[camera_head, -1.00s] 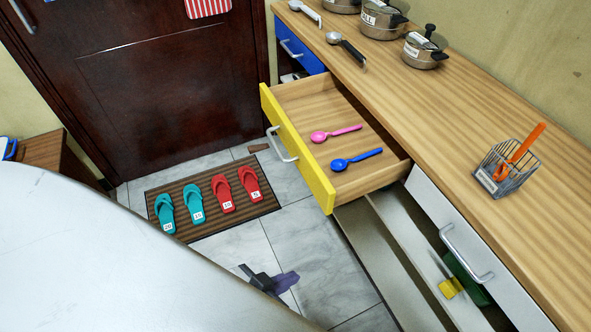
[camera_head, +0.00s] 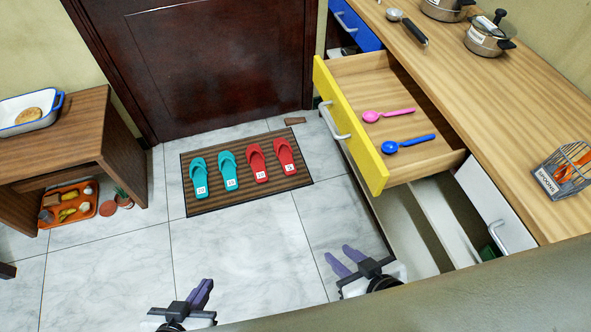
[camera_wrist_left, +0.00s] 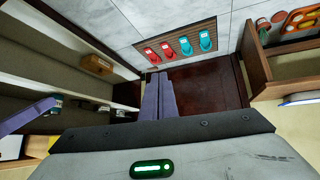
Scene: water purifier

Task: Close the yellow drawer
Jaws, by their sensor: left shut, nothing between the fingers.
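The yellow drawer (camera_head: 350,128) is pulled far out from the wooden counter in the head view, with a silver handle on its yellow front. A pink spoon (camera_head: 388,115) and a blue spoon (camera_head: 409,143) lie in it. My left gripper (camera_head: 204,288) is shut and empty over the floor, well to the lower left of the drawer. Its fingers lie together in the left wrist view (camera_wrist_left: 158,82). My right gripper (camera_head: 340,255) is in front of the counter below the drawer front, apart from it, with a gap between its fingers.
The wooden counter (camera_head: 440,85) holds pots, a scoop and a wire basket (camera_head: 563,172). A blue drawer (camera_head: 354,25) and a white drawer (camera_head: 483,205) flank the yellow one. Sandals lie on a striped mat (camera_head: 277,195). A brown side table (camera_head: 85,125) stands left. Tiled floor between is clear.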

